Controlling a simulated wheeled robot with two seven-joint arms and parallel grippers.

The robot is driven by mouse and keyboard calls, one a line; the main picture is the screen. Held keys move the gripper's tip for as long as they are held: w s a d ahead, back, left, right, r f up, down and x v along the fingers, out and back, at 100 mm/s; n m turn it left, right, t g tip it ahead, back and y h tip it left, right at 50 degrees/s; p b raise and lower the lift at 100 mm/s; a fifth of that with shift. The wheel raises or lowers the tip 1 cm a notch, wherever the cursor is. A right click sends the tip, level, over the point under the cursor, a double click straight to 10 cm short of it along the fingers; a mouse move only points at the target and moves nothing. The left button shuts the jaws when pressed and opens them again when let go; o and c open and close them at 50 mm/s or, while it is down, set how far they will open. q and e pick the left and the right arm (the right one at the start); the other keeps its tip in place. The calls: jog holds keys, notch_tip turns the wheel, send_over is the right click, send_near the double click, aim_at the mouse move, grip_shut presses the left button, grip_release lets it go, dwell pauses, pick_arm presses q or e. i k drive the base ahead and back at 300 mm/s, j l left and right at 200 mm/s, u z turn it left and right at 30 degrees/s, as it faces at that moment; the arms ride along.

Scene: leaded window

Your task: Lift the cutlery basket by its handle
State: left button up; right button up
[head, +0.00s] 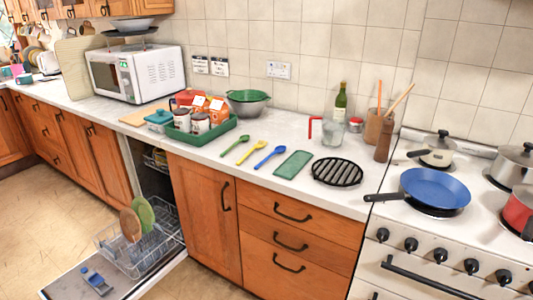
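I cannot clearly make out a cutlery basket or its handle in the head view. A small blue and grey object (97,280) rests on the open dishwasher door (70,287) at the lower left; it is too small to tell whether it is the basket. Beside it, the wire dishwasher rack (160,262) is pulled out and holds a brown plate (130,225) and a green plate (144,213) on edge. Neither of my grippers is in view.
The lowered door and rack stick out over the floor (40,205). Wooden drawers (290,238) stand right of the dishwasher. The counter above holds a green tray (205,135), spoons, a green mat (293,164) and a black trivet (337,172). A stove with pans is at right.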

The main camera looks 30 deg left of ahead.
aim_at(147, 245)
jog(key=l+u, duration=0.1)
jog(key=u, duration=1.9)
jog(key=i+u, duration=0.1)
jog(key=i, duration=0.5)
jog(key=i+l, duration=0.1)
jog(key=i, duration=0.5)
jog(key=i+l+u, duration=0.15)
jog(key=i, duration=0.5)
jog(key=i+l+u, duration=0.1)
jog(key=i, duration=0.5)
